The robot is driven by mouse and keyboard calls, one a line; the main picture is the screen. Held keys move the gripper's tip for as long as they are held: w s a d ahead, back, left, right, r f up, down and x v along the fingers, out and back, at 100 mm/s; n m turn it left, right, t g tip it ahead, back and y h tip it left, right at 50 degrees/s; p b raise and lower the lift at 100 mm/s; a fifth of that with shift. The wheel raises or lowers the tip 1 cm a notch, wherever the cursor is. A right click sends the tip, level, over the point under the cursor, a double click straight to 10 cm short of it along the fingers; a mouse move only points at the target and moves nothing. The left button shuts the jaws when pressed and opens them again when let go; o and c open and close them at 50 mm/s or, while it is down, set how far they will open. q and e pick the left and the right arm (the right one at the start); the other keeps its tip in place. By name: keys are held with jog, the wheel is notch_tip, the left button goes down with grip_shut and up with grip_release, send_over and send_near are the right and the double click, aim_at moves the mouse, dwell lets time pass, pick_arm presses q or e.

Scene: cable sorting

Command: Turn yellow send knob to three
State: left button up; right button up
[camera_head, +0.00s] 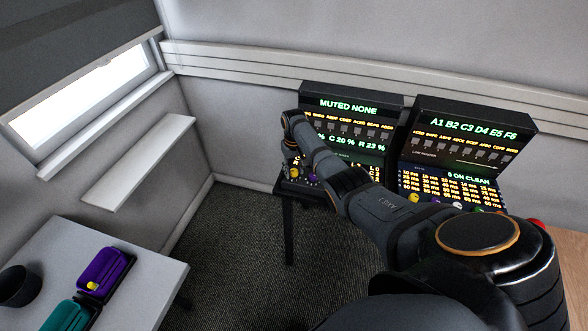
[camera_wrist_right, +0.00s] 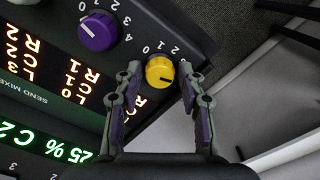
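The yellow send knob (camera_wrist_right: 160,72) sits on the dark mixer panel in the right wrist view, with digits 0, 1 and 2 printed along its upper side. A short dark line shows on its face, but I cannot tell which digit it marks. My right gripper (camera_wrist_right: 160,76) is open, with one finger on either side of the yellow knob; contact is unclear. The finger at right covers part of the scale. In the head view the yellow knob (camera_head: 295,173) is small beside the end of my right arm. My left gripper is not in view.
A purple knob (camera_wrist_right: 98,31) with its own scale is close by on the same panel. A lit display console (camera_head: 348,104) stands behind, with a second console (camera_head: 468,127) to its right. A white table (camera_head: 45,252) at lower left holds a purple case (camera_head: 104,268) and a teal one.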

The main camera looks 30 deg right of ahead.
grip_shut()
jog(key=shift+n, duration=0.3)
jog(key=n+p, duration=0.1)
jog(key=n, duration=0.1)
jog(key=shift+n, duration=2.1)
grip_release()
